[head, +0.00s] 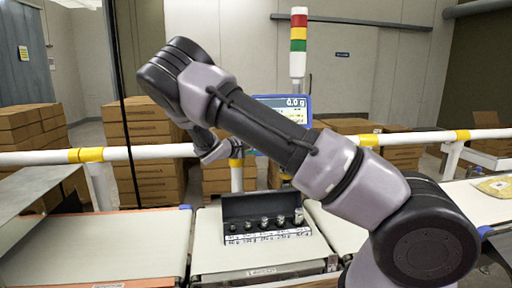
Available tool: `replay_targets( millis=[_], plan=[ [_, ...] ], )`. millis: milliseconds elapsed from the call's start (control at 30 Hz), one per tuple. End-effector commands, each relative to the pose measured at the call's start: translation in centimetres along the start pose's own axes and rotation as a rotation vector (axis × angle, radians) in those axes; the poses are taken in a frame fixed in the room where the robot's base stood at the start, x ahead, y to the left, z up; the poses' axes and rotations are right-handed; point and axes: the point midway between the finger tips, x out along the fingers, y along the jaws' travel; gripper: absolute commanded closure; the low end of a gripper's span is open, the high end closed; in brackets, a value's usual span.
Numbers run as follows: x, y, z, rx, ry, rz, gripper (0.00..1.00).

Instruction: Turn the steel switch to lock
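I cannot make out the steel switch in the head view; my arm crosses the middle of the picture and covers part of the checkweigher. The weighing display (296,103) reads 0.0 g and stands behind my arm, which hides its lower part. My arm rises from the lower right to a bend at the upper left, then drops to the wrist in front of the guard rail, left of the display. My gripper does not show clearly; the end of the arm is hidden behind the forearm.
A black box (234,208) with several small weights (281,220) and a label strip sits on the middle belt (213,257). A white rail (143,152) with yellow bands runs behind the belts. A signal tower (298,45) stands behind. Cardboard boxes (140,130) are stacked beyond.

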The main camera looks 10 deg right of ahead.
Motion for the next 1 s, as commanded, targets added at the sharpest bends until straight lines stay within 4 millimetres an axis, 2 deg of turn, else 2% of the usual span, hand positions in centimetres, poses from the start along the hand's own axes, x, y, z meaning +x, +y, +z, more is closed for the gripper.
replay_targets(
  millis=[567,600,633,667,1000],
  plan=[
    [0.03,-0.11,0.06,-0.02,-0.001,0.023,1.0],
    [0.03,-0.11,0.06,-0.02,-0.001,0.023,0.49],
    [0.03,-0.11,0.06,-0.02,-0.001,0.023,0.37],
    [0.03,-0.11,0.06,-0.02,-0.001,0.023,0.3],
    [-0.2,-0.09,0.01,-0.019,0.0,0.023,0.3]
  ],
)
